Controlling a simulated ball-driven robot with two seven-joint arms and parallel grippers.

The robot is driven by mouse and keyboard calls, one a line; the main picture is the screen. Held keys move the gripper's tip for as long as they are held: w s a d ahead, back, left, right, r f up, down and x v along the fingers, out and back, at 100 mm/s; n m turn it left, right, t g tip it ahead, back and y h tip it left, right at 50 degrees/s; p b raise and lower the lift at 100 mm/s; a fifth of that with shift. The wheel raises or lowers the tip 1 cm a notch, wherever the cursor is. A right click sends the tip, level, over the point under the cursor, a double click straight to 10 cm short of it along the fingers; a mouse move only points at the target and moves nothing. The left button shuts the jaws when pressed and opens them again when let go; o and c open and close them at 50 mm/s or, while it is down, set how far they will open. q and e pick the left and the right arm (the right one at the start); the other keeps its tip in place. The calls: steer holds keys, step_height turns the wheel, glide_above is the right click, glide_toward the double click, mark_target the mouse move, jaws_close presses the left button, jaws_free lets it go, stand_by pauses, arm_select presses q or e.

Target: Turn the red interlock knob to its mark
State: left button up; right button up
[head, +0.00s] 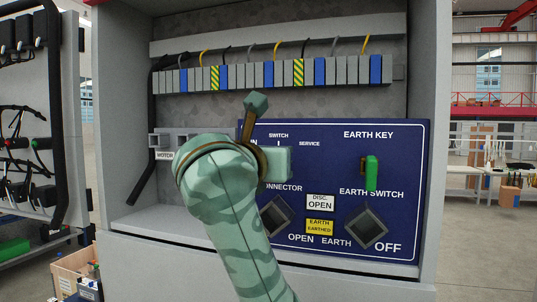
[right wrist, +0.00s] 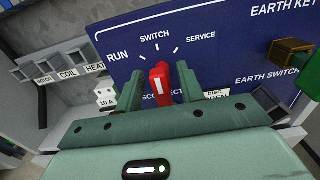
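The red interlock knob (right wrist: 160,78) shows in the right wrist view on the blue panel, with a white line on its face pointing roughly up toward the middle tick. The ticks above it sit by the words RUN, SWITCH and SERVICE. My right gripper (right wrist: 160,92) has its two green fingers on either side of the knob; whether they press on it is unclear. In the head view my right gripper (head: 275,162) is in front of the blue panel (head: 330,150), and my arm and hand hide the knob. My left gripper is not in view.
A green key handle (head: 371,172) sticks out at the panel's right. Two dark square sockets (head: 366,227) lie low on the panel. A terminal row (head: 270,73) runs above. The grey cabinet wall (head: 430,140) bounds the right side.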

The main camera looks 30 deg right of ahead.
jaws_close()
steer(key=m+b, duration=0.3)
steer(key=m, duration=0.1)
steer(key=shift+s+d+f+b, duration=0.15)
steer(key=shift+f+b, duration=0.1)
steer(key=shift+b, duration=0.15)
steer(key=m+b, duration=0.1)
steer(key=m, duration=0.1)
steer(key=m+b, duration=0.2)
steer(key=shift+s+d+f+m, duration=0.1)
steer(key=shift+s+d+m, duration=0.1)
steer(key=shift+m, duration=0.1)
stand_by(0.3)
steer(key=shift+c, duration=0.2)
jaws_free()
steer(key=shift+o, duration=0.2)
